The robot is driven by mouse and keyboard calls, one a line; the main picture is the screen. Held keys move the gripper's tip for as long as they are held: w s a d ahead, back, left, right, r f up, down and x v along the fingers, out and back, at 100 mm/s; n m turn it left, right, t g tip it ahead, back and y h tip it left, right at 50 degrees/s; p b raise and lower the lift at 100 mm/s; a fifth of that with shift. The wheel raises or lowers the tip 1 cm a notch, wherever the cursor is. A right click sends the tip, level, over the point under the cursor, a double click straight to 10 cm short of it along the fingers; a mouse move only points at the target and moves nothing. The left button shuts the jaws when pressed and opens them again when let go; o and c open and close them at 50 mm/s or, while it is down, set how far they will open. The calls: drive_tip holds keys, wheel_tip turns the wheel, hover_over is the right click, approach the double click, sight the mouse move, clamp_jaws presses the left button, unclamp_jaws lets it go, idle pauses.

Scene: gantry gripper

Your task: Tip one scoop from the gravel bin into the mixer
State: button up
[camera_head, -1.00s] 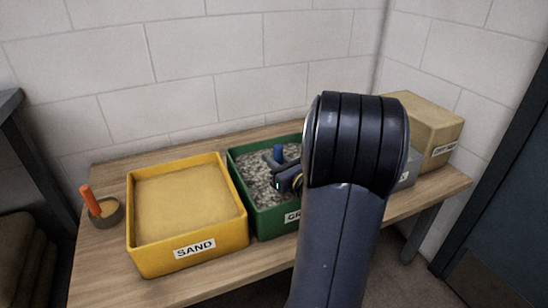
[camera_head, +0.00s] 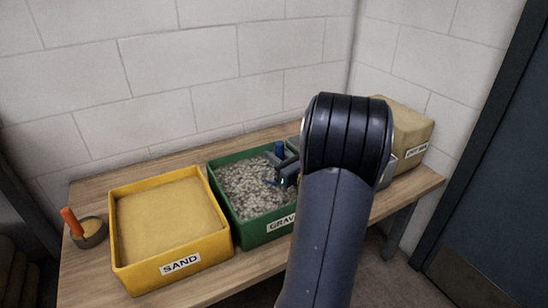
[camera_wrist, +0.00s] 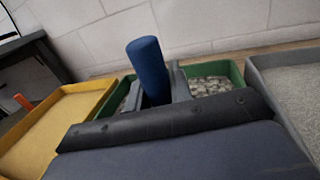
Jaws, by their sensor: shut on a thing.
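My gripper (camera_head: 281,163) is shut on an upright blue handle (camera_head: 279,148), presumably the scoop's. The handle also stands between the fingers in the wrist view (camera_wrist: 148,62). Both are over the right part of the green gravel bin (camera_head: 252,234), which is full of grey gravel (camera_head: 240,190). The scoop's bowl is not clearly visible, so I cannot tell whether it carries gravel or touches it. My arm hides the bin's right side in the head view. The mixer is not in view.
A yellow sand bin (camera_head: 180,265) stands left of the gravel bin. Further left, an orange handle (camera_head: 72,222) rises from a small dark holder (camera_head: 92,236). A grey bin (camera_wrist: 262,88) stands right of the gravel. A beige box (camera_head: 405,125) sits at the table's right end.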

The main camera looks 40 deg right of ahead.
drive_tip(key=a+r+p, duration=0.3)
drive_tip(key=r+p, duration=0.5)
drive_tip(key=r, duration=0.5)
drive_tip(key=shift+w+a+r+p, duration=0.15)
drive_tip(key=shift+w+a+p, duration=0.05)
drive_tip(key=shift+w+p, duration=0.2)
idle(0.6)
